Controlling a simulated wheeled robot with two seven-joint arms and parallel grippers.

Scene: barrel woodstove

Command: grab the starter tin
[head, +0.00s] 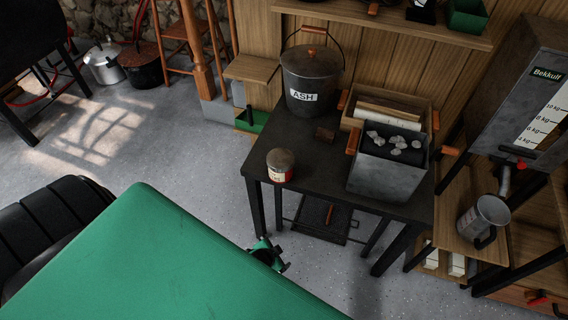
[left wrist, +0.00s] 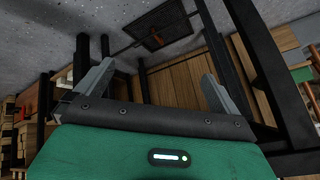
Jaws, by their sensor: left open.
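The starter tin (head: 281,175) is a small round can with a brownish top and a red and white label. It stands upright near the front left corner of the dark table (head: 318,184). My left gripper shows in the left wrist view (left wrist: 155,88) with its two grey fingers spread and nothing between them. In the head view my green arm hides most of it; only a small green and dark part shows below the table's front edge, apart from the tin. The tin is not visible in the left wrist view. My right gripper is not in view.
A grey metal bin (head: 386,173) with pale lumps and a wooden crate (head: 428,104) fill the table's right side. A dark tray (head: 321,219) lies beneath the table.

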